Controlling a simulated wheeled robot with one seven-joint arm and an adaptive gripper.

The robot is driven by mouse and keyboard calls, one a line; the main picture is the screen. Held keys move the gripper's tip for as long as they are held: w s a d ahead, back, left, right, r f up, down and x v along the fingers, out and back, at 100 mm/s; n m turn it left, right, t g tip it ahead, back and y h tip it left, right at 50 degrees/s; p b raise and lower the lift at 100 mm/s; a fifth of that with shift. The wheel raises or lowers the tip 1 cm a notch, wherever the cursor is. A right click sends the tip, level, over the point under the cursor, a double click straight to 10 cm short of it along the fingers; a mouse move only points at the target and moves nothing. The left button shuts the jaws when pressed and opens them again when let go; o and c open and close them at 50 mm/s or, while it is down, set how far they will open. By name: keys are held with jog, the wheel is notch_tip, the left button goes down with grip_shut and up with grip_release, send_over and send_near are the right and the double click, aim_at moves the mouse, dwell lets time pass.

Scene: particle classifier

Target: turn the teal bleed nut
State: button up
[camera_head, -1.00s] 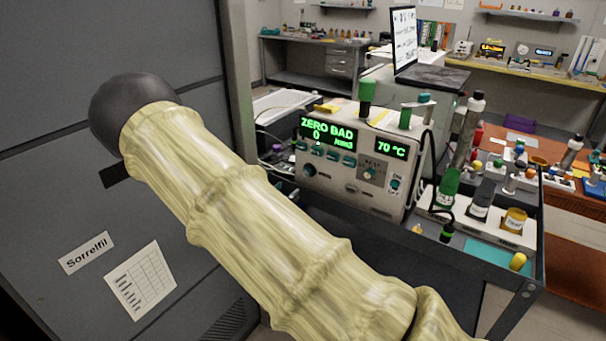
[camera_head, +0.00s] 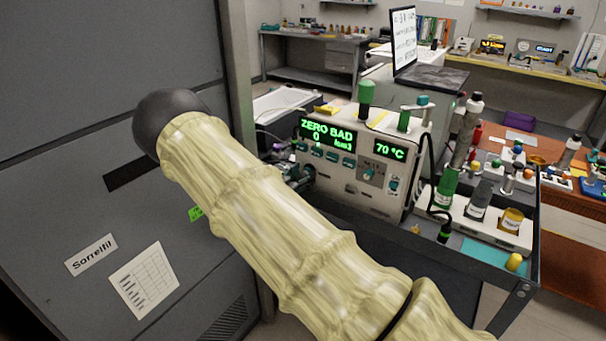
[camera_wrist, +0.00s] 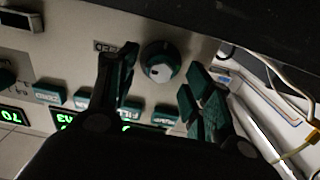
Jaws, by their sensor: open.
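A round knob (camera_wrist: 159,62) with a dark teal rim and a pale face sits on the instrument panel in the wrist view. I cannot tell for sure whether it is the teal bleed nut. My gripper (camera_wrist: 157,70) is open, with one dark teal-padded finger on each side of the knob in the picture. Contact cannot be told. In the head view my gripper (camera_head: 296,174) is small and dark at the lower left of the instrument (camera_head: 350,190), partly hidden by my arm.
The instrument reads "ZERO BAD 0" and "70 °C". Teal buttons (camera_wrist: 83,99) lie close to my fingers. A bottle rack (camera_head: 510,236) stands to the right on the dark cart. A grey cabinet (camera_head: 60,200) stands at the left. Cables (camera_wrist: 270,65) show at the right in the wrist view.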

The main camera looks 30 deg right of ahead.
jog(key=shift+d, duration=0.2)
jog(key=c, duration=1)
